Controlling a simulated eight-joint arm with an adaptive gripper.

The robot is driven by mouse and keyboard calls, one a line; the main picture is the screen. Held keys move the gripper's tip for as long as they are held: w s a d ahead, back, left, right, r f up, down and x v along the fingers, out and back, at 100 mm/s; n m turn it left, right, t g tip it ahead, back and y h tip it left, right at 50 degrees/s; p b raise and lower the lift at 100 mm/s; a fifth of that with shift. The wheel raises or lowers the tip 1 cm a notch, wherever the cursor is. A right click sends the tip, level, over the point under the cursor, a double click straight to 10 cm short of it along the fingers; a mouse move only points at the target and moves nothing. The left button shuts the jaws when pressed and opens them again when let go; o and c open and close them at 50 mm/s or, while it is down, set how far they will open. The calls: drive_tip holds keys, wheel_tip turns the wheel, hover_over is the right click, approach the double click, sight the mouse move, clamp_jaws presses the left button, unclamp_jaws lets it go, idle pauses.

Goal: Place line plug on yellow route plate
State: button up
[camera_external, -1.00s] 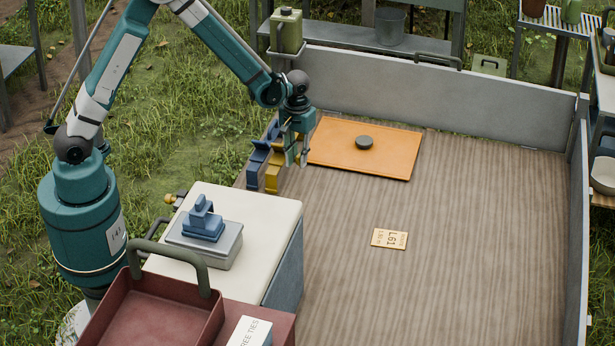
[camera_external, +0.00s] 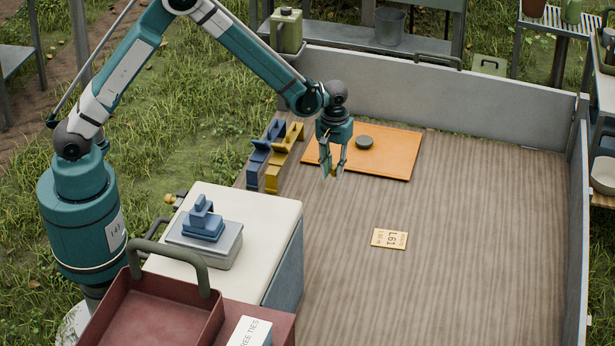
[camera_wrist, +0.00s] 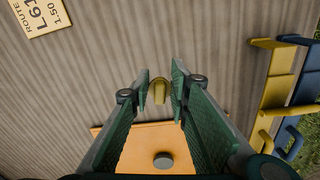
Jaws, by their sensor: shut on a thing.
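A small yellow plug (camera_wrist: 158,91) is held between the fingertips of my gripper (camera_wrist: 163,88) in the wrist view. My gripper (camera_external: 333,172) shows above the wooden deck in the external view, near the left front part of the orange board; the plug is mostly hidden there by the fingers. The pale yellow route plate (camera_external: 389,239), marked L61, lies flat on the deck to the right of and nearer than the gripper. It also shows at the upper left of the wrist view (camera_wrist: 40,15), apart from the plug.
An orange board (camera_external: 392,157) with a dark grey disc (camera_external: 365,142) lies behind. A yellow rack (camera_external: 285,158) and a blue rack (camera_external: 262,157) stand to the left. A pale cabinet (camera_external: 272,222) stands at front left. The deck around the route plate is clear.

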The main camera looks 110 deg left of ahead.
drive_tip(key=w+d+p, duration=0.1)
drive_tip(key=w+d, duration=0.5)
drive_tip(key=w, duration=0.6)
drive_tip(key=n+p, duration=0.2)
hover_over(389, 241)
drive_tip(key=shift+r, duration=0.15)
drive_tip(key=shift+b, duration=0.3)
drive_tip(key=shift+f+b, duration=0.45)
drive_tip(key=shift+f, duration=2.7)
drive_tip(key=shift+f, duration=0.1)
drive_tip(key=shift+f+b, duration=0.35)
drive_tip(key=shift+f, duration=1.4)
drive_tip(key=shift+f, duration=0.15)
